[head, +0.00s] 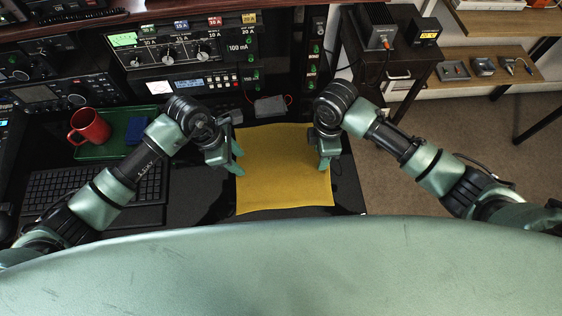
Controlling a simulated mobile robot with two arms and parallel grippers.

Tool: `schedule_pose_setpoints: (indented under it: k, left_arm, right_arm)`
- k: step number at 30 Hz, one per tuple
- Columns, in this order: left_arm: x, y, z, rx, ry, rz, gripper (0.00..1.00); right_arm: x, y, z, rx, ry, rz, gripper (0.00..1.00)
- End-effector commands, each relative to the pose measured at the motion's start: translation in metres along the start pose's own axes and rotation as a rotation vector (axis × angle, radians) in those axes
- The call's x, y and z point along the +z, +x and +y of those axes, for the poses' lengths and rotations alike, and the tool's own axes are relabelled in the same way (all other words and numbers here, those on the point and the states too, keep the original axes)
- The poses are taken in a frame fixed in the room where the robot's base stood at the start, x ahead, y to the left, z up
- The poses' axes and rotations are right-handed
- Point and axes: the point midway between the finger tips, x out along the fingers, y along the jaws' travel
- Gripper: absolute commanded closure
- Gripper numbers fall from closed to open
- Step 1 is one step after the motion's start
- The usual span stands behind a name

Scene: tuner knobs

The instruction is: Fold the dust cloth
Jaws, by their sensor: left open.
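The yellow dust cloth (284,177) lies spread out on the dark desk, in the middle of the head view. It looks flat and roughly square, with slightly wavy edges. My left gripper (236,160) is at the cloth's left edge, toward its upper part, with its fingers apart. My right gripper (323,164) is at the cloth's right edge, its fingers pointing down. Whether the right fingers are apart or closed on the cloth edge is too small to tell. The hands hide the cloth's edge beneath them.
A red mug (90,126) stands on a green tray (88,152) at the left, beside a blue item (136,130). A black keyboard (80,186) lies below them. Radio units with knobs (170,55) line the back. A dark cabinet (400,75) stands at the right.

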Motion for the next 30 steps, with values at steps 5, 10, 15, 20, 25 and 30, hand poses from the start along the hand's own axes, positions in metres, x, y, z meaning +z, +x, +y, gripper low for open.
schedule_pose_setpoints:
  k: [5, 10, 15, 20, 25, 30]
  left_arm:
    - [-0.003, 0.011, -0.001, -0.002, 0.001, -0.001, 0.58]
    - [-0.003, 0.012, -0.001, -0.001, 0.001, -0.001, 0.58]
    - [-0.004, 0.013, -0.001, -0.001, 0.001, 0.000, 0.58]
    - [-0.004, 0.014, -0.001, -0.001, 0.001, 0.000, 0.68]
    - [-0.004, 0.014, -0.001, -0.002, 0.001, 0.001, 0.92]
    - [-0.005, 0.015, -0.001, -0.002, 0.001, 0.001, 1.00]
  right_arm:
    - [0.000, 0.011, 0.000, 0.001, -0.001, -0.001, 0.58]
    - [0.000, 0.012, 0.000, 0.002, -0.002, 0.000, 0.58]
    - [0.000, 0.013, 0.000, 0.001, -0.001, 0.000, 0.58]
    - [0.000, 0.015, 0.000, 0.001, -0.001, 0.000, 0.68]
    - [0.000, 0.015, 0.000, 0.000, -0.001, -0.001, 0.92]
    - [0.000, 0.015, 0.000, 0.000, -0.001, -0.001, 1.00]
